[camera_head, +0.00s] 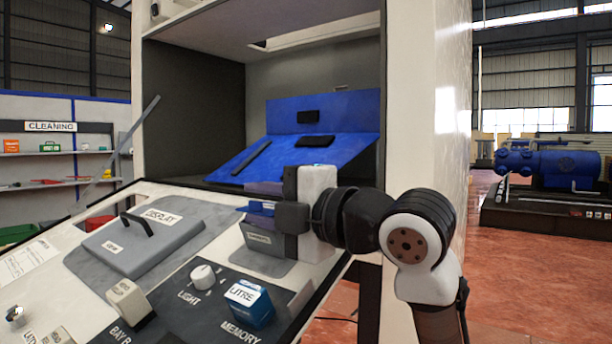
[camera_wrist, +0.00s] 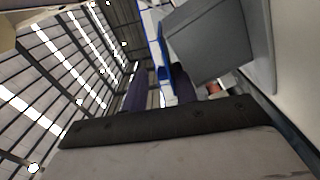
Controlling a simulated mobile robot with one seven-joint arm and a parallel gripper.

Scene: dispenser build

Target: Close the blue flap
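A small blue flap (camera_head: 256,208) sits at the top of a grey box (camera_head: 265,240) on the sloped control panel. It stands out from the box, and its right part is partly hidden by my gripper (camera_head: 264,198). In the wrist view the flap (camera_wrist: 159,48) is a thin blue plate beside the grey box (camera_wrist: 212,42), seen nearly edge-on. My gripper's two dark fingers (camera_wrist: 160,72) are apart there, with background showing between them. The flap's lower end lies close to the fingertips; I cannot tell whether they touch.
A grey lid marked DISPLAY (camera_head: 140,240), a white LIGHT knob (camera_head: 203,277) and a blue LITRE block (camera_head: 249,304) are on the panel. A large blue panel (camera_head: 320,112) stands in the cabinet behind. Open red floor (camera_head: 530,270) lies to the right.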

